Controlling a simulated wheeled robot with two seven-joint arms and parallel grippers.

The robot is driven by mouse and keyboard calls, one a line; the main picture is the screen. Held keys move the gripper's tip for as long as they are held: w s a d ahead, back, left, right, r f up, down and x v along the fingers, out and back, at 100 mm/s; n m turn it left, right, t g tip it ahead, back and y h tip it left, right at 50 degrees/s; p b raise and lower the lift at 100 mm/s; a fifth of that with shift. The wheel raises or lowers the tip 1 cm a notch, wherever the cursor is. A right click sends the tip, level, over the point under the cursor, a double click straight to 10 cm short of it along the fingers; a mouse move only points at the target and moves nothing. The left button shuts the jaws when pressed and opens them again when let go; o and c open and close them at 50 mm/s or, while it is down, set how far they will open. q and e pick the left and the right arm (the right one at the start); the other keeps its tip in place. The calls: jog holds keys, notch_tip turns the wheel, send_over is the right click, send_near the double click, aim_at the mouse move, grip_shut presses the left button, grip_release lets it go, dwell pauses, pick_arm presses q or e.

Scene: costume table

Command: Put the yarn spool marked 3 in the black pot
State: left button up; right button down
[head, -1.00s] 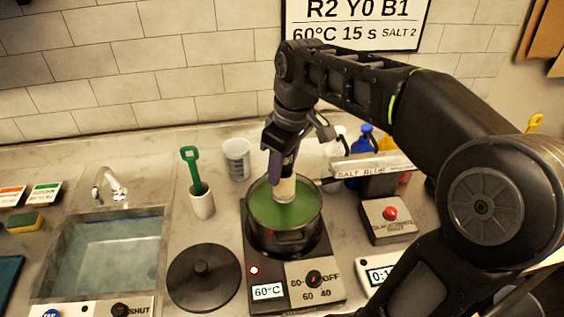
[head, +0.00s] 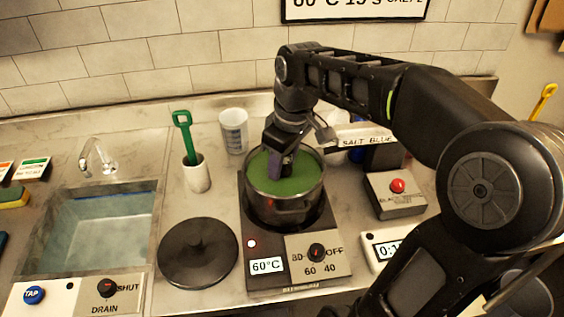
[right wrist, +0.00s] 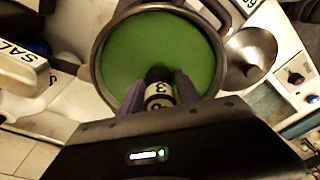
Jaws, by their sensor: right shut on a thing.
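The black pot (head: 284,208) stands on the hot plate and holds green liquid (head: 305,172). My right gripper (head: 280,166) points down inside the pot's rim, its fingertips at the green surface. In the right wrist view the fingers (right wrist: 172,90) are shut on the yarn spool (right wrist: 158,92), which has a pale band marked 3. The spool's lower end is hidden, so how deep it sits in the liquid cannot be told. The pot's rim also shows in the right wrist view (right wrist: 97,58). My left gripper is not in view.
The hot plate (head: 258,267) reads 60°C. A black lid (head: 198,254) lies left of it. A box with a red button (head: 397,186) stands right.

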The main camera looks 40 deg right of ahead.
jog(key=shift+f+b, duration=0.4)
jog(key=shift+f, duration=0.2)
dwell(0.6)
jog(key=shift+c, duration=1.9)
grip_release()
jog(key=shift+r+p, duration=2.85)
jog(key=shift+r, duration=0.65)
